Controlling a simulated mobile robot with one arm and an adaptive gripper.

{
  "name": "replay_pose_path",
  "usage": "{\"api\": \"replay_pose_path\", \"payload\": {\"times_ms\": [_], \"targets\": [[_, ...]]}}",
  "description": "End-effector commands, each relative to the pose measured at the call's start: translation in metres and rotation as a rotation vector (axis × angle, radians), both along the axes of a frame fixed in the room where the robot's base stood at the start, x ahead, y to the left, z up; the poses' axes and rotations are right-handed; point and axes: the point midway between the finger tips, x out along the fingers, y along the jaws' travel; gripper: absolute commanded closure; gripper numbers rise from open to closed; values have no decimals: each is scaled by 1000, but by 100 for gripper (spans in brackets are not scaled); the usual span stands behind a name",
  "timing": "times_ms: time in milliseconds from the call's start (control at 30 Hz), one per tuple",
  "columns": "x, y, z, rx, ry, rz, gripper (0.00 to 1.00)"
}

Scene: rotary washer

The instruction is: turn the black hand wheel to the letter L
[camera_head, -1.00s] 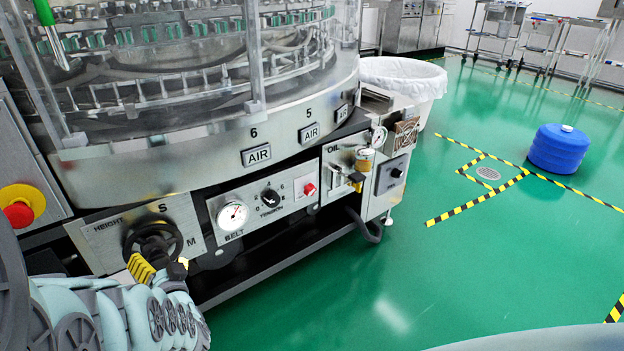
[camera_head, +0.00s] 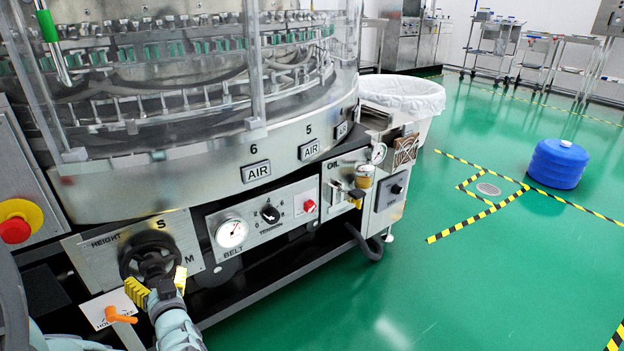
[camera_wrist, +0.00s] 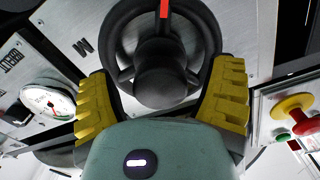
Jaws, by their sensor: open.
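The black hand wheel (camera_head: 150,255) sits on the steel HEIGHT panel at lower left in the head view. The letter S (camera_head: 160,224) is above it and M (camera_head: 189,258) to its right; I see no L. My gripper (camera_head: 158,285) is in front of the wheel's lower part and partly hides it. In the wrist view, my open gripper (camera_wrist: 161,100) has its yellow fingers on either side of the wheel (camera_wrist: 162,62). I cannot tell whether they touch it. A red mark (camera_wrist: 164,9) shows at the wheel's top there, on the side away from my palm.
The BELT gauge (camera_head: 232,233) and TENSION knob (camera_head: 270,214) are right of the wheel. A red stop button (camera_head: 15,230) is at the left. An orange handle (camera_head: 120,315) is below the wheel, near my arm.

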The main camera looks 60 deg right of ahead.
Motion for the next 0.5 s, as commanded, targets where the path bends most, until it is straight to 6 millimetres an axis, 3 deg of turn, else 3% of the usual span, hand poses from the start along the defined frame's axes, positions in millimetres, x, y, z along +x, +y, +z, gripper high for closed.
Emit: {"api": "replay_pose_path", "payload": {"times_ms": [500], "targets": [[-2, -3, -3, -298, 104, -7, 19]]}}
